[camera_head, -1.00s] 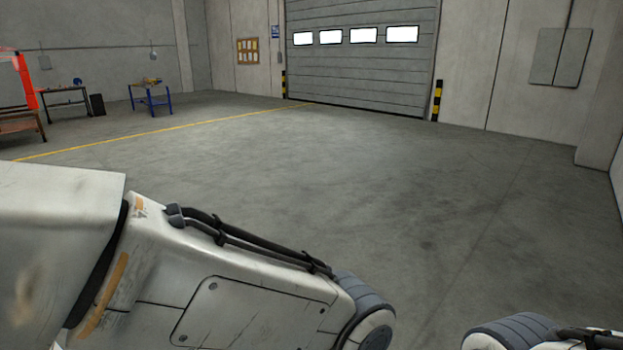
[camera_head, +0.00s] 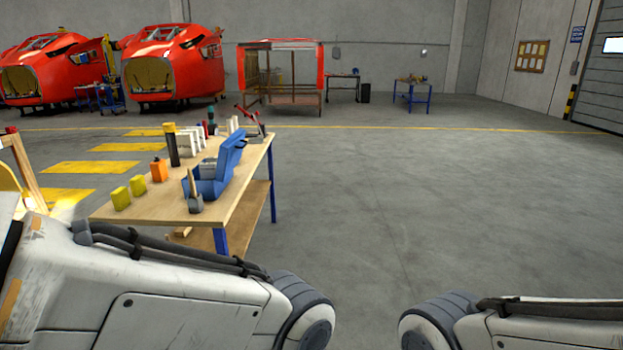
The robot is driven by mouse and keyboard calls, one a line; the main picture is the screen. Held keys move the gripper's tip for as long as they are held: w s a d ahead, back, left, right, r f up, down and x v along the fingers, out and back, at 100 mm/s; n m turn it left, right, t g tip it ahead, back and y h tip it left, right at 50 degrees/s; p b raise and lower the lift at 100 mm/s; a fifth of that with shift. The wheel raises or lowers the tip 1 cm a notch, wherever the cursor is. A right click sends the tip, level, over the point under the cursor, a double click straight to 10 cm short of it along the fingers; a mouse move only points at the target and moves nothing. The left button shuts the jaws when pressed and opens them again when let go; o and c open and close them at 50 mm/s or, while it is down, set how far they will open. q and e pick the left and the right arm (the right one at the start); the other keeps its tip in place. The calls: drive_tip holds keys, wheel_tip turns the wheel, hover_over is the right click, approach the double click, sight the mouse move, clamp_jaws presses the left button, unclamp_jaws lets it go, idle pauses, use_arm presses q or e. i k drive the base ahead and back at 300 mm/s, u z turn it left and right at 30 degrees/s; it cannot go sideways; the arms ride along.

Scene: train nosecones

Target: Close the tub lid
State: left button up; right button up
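A blue tub (camera_head: 209,186) stands on the wooden top of a workbench (camera_head: 160,206) at the left of the head view. Its blue lid (camera_head: 230,153) is raised and leans up to the right, so the tub is open. My two arms show at the bottom of the view, the left one at the lower left and the right one at the lower right, both well short of the bench. Neither gripper is in view.
Yellow blocks (camera_head: 121,199), an orange bottle (camera_head: 159,170), a dark cylinder (camera_head: 172,146) and other items stand around the tub. Red train nosecones (camera_head: 172,62) and a red frame (camera_head: 281,75) stand behind. The floor (camera_head: 400,190) right of the bench is clear.

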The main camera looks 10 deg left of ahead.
sight(235, 145)
drive_tip(key=u, duration=0.5)
drive_tip(key=i, duration=0.85)
drive_tip(key=u, duration=0.3)
